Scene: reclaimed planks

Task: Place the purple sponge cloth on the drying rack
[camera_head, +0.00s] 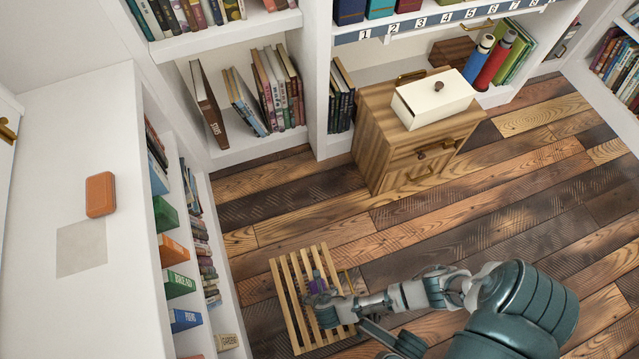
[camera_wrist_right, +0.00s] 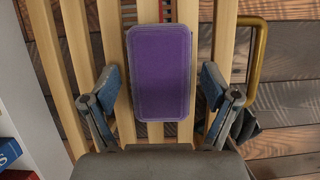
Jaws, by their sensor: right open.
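The purple sponge cloth (camera_wrist_right: 161,72) is a flat rounded rectangle. In the right wrist view it lies on the slats of the wooden drying rack (camera_wrist_right: 79,60). My right gripper (camera_wrist_right: 160,88) is open, with one finger on each side of the cloth and a gap to it on both sides. In the head view the rack (camera_head: 285,298) is low on the floor side, and my right gripper (camera_head: 322,302) is over it. My left gripper is not in view.
A white shelf unit (camera_head: 110,310) with an orange box (camera_head: 100,194) on top stands to the left. A wooden cabinet (camera_head: 385,130) with a white box (camera_head: 432,97) stands behind. A brass handle (camera_wrist_right: 258,60) is beside the rack. The plank floor (camera_head: 480,220) is clear.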

